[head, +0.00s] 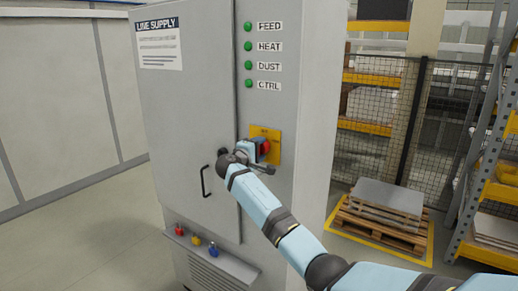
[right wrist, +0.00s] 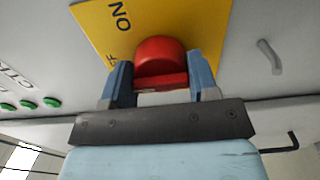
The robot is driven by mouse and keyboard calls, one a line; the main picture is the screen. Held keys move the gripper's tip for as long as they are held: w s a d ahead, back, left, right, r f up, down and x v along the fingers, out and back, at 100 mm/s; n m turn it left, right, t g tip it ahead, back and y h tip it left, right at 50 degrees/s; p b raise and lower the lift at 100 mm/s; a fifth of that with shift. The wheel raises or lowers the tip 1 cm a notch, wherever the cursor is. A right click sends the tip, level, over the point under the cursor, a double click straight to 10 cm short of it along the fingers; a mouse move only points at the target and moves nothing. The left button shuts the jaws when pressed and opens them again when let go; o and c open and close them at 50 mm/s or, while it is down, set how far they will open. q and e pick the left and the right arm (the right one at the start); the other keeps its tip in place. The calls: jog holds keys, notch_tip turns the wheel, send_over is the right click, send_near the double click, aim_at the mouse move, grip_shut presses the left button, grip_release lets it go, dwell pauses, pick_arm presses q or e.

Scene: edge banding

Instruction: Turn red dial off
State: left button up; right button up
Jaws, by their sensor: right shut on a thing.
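The red dial (head: 265,146) sits on a yellow plate (head: 275,133) on the front of the grey cabinet (head: 200,110). My right gripper (head: 259,149) is at the dial, its arm coming in from the lower right. In the right wrist view, the gripper (right wrist: 160,72) has one blue finger on each side of the red dial (right wrist: 160,58) and is shut on it. The letters ON show on the yellow plate (right wrist: 205,20), and part of another word shows at its left edge. My left gripper is out of view.
Several green lamps (head: 248,46) labelled FEED, HEAT, DUST and CTRL run above the plate. A black door handle (head: 204,182) is left of the gripper. A small ledge (head: 215,257) below carries red, yellow and blue items. A pallet (head: 380,226) and shelving stand right.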

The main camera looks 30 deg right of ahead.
dwell(0.3)
jog(key=o, duration=0.9)
jog(key=b+v, duration=0.3)
jog(key=v, duration=1.1)
jog(key=shift+d+b, duration=0.1)
jog(key=shift+b, duration=0.3)
jog(key=shift+f, duration=0.1)
